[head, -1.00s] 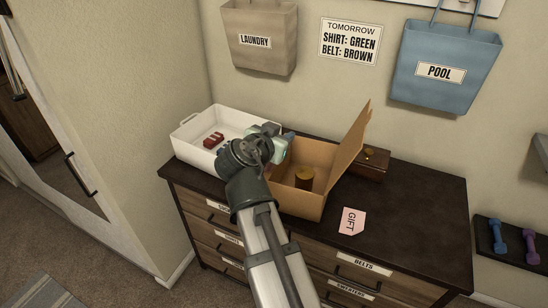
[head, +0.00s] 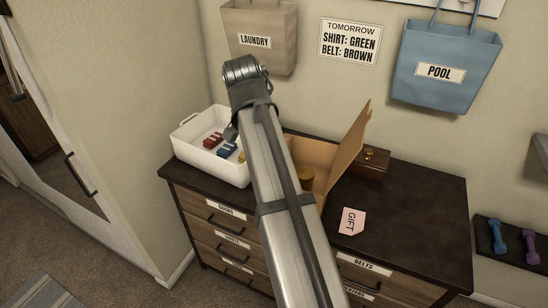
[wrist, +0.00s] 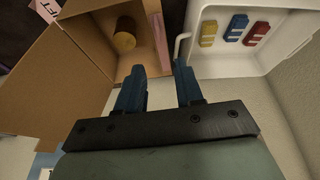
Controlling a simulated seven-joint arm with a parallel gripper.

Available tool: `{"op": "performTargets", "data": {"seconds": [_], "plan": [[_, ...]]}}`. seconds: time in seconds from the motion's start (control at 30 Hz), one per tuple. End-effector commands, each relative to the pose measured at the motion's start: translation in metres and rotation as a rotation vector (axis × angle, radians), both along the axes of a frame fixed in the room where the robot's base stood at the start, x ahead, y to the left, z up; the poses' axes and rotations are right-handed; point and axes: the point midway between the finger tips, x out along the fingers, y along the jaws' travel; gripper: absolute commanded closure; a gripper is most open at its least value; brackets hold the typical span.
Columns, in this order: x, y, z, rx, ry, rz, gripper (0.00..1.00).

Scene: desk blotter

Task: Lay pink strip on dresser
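A pink strip (wrist: 160,42) stands in the open cardboard box, along the wall nearest the white bin, in the wrist view. My arm hides it in the head view. The dresser (head: 420,215) has a dark top with clear surface at the right. My gripper (wrist: 160,66) is open and empty, its two blue fingers apart over the gap between box and bin. In the head view the gripper is mostly hidden behind my arm.
The cardboard box (head: 345,155) also holds a round golden-brown object (wrist: 124,36). The white bin (head: 190,155) holds red, blue and yellow pieces. A pink GIFT card (head: 351,221) lies in front of the box; a brown wooden box (head: 372,166) stands behind it.

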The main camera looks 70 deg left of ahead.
Motion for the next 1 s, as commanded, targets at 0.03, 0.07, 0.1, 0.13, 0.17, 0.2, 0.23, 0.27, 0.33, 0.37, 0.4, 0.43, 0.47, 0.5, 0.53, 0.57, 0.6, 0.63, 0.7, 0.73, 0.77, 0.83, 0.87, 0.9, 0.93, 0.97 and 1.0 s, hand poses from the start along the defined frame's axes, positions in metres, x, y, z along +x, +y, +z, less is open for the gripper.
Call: {"op": "performTargets", "data": {"seconds": [0.03, 0.07, 0.1, 0.13, 0.17, 0.2, 0.23, 0.27, 0.33, 0.37, 0.4, 0.43, 0.47, 0.5, 0.53, 0.57, 0.6, 0.63, 0.7, 0.73, 0.77, 0.83, 0.87, 0.9, 0.93, 0.97, 1.0], "plan": [[0.002, 0.002, -0.007, -0.002, -0.001, -0.001, 0.64], [0.003, 0.003, -0.011, -0.001, 0.000, -0.001, 0.64], [0.005, 0.005, -0.017, 0.000, 0.000, -0.001, 0.64], [0.007, 0.006, -0.023, 0.000, 0.000, -0.001, 0.64], [0.008, 0.008, -0.027, -0.001, 0.000, -0.003, 0.64], [0.010, 0.010, -0.033, -0.001, -0.001, -0.003, 0.64], [0.011, 0.011, -0.038, 0.001, -0.001, -0.002, 0.64], [0.012, 0.013, -0.042, 0.001, 0.000, -0.003, 0.64], [0.014, 0.016, -0.052, 0.000, -0.001, -0.004, 0.64], [0.015, 0.017, -0.055, 0.001, 0.000, -0.003, 0.64], [0.016, 0.019, -0.059, 0.002, -0.001, -0.003, 0.64], [0.017, 0.020, -0.062, 0.002, 0.000, -0.003, 0.64], [0.018, 0.020, -0.064, 0.002, -0.001, -0.003, 0.64], [0.018, 0.021, -0.067, 0.002, -0.001, -0.003, 0.64], [0.019, 0.021, -0.068, 0.002, -0.001, -0.003, 0.64], [0.019, 0.022, -0.069, 0.002, -0.001, -0.003, 0.64], [0.019, 0.022, -0.070, 0.002, 0.000, -0.003, 0.64], [0.019, 0.022, -0.071, 0.002, 0.000, -0.003, 0.64], [0.020, 0.023, -0.073, 0.003, -0.001, -0.003, 0.64], [0.020, 0.023, -0.074, 0.003, -0.001, -0.003, 0.64], [0.020, 0.023, -0.075, 0.003, -0.001, -0.003, 0.64], [0.022, 0.024, -0.080, 0.003, -0.001, -0.003, 0.64], [0.023, 0.025, -0.083, 0.003, -0.001, -0.003, 0.64], [0.024, 0.026, -0.088, 0.002, -0.001, -0.003, 0.64], [0.025, 0.027, -0.091, 0.002, -0.001, -0.003, 0.64], [0.026, 0.027, -0.096, 0.001, 0.000, -0.003, 0.64], [0.027, 0.028, -0.101, 0.002, -0.001, -0.003, 0.64]]}}
